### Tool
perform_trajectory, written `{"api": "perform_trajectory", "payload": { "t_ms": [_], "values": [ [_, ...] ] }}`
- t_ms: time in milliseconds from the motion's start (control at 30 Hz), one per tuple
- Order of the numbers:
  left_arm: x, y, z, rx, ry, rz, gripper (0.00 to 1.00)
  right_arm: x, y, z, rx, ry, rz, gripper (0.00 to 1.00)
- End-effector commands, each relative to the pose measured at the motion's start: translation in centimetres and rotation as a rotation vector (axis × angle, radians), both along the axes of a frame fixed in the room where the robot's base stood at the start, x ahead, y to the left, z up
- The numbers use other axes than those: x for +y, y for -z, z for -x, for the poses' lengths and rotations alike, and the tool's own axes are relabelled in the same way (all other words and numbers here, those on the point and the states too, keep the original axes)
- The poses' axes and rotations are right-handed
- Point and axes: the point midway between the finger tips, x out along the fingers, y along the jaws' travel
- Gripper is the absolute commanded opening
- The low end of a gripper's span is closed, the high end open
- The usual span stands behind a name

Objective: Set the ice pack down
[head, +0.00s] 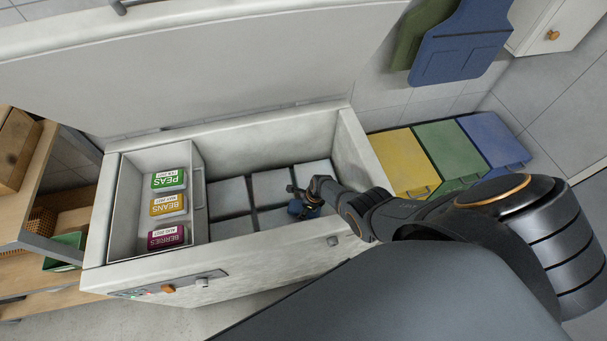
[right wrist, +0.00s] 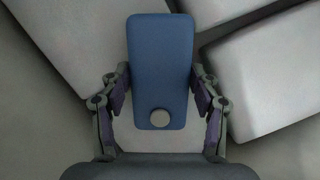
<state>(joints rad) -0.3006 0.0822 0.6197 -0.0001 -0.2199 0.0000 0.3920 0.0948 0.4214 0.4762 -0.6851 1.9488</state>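The blue ice pack (right wrist: 160,65) has a pale round cap at its near end. My right gripper (right wrist: 161,92) has a finger against each long side of it, and the pads look to be touching it. In the head view, my right gripper (head: 303,196) reaches down into the open chest freezer (head: 220,258), over the grey-white blocks on its floor. The ice pack shows there as a small blue patch, partly hidden by the gripper. I cannot tell whether its underside touches anything. My left gripper is not in view.
A white basket (head: 126,208) at the freezer's left end holds packets labelled peas (head: 168,179), beans (head: 167,204) and berries (head: 166,236). Pale blocks (head: 270,186) cover the freezer floor with narrow gaps. Yellow, green and blue bins (head: 405,160) stand behind at right.

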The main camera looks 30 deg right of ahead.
Motion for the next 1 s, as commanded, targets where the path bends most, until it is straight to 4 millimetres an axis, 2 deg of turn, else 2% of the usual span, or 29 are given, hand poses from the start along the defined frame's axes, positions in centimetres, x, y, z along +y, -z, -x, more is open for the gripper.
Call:
{"api": "perform_trajectory", "payload": {
  "t_ms": [33,167,533,667,800,1000],
  "values": [
    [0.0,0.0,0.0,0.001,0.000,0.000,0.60,0.0,-0.1,-0.1,0.000,0.000,0.000,0.69],
    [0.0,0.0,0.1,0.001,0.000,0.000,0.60,0.0,-0.1,-0.1,-0.001,0.000,0.001,0.86],
    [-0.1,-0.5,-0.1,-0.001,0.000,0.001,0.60,0.0,-0.6,0.0,-0.004,0.000,0.001,0.86],
    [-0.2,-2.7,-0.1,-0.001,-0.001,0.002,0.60,-0.4,-2.7,0.3,-0.002,0.001,0.001,0.86],
    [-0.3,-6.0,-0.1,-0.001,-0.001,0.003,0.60,-0.9,-6.0,0.9,-0.003,0.001,0.000,0.86],
    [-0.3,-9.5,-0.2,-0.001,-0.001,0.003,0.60,-1.8,-9.9,1.7,-0.004,0.000,0.001,0.86]
  ]
}}
